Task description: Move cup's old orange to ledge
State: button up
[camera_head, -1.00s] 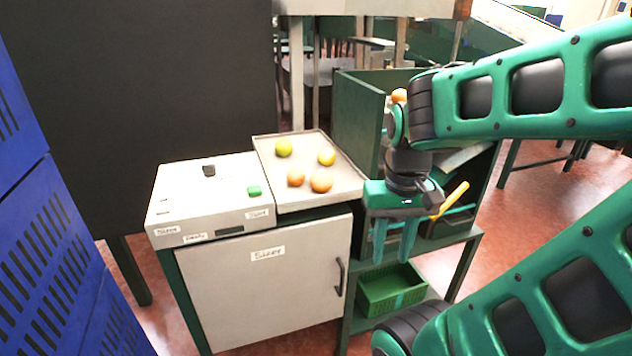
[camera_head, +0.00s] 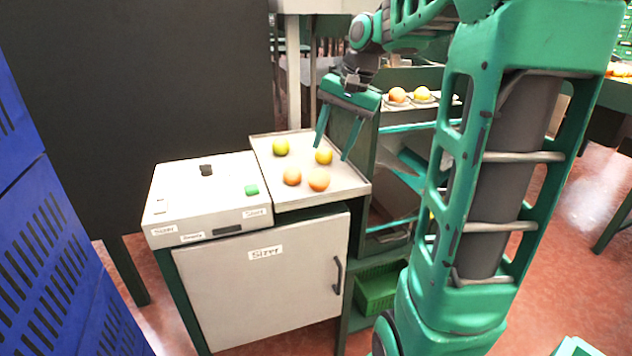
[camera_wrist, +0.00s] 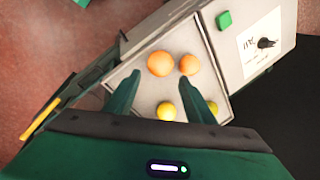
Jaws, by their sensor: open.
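Two oranges sit on a raised ledge (camera_head: 436,103) behind the tray. The left one (camera_head: 398,95) is deeper orange, the right one (camera_head: 422,93) more yellow. Each seems to rest in a shallow pale holder; I cannot tell which is the cup or which orange is old. My gripper (camera_head: 332,154) is open and empty, pointing down above the right side of the metal tray (camera_head: 347,187). In the wrist view its fingers (camera_wrist: 158,76) are spread over the tray, with fruit between and beyond them. The ledge does not show clearly there.
The tray holds two orange fruits (camera_head: 292,176) (camera_head: 318,180) and two yellower ones (camera_head: 281,147) (camera_head: 324,156). The white sizer (camera_head: 215,215) with a green button (camera_head: 252,190) stands left of it. A green crate (camera_head: 376,288) sits low. Blue crates (camera_head: 50,250) stand at left.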

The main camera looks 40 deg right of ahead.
aim_at(322, 171)
jog(key=x, duration=0.9)
jog(key=shift+a+f, duration=0.15)
jog(key=c, duration=0.9)
jog(key=shift+o, duration=0.2)
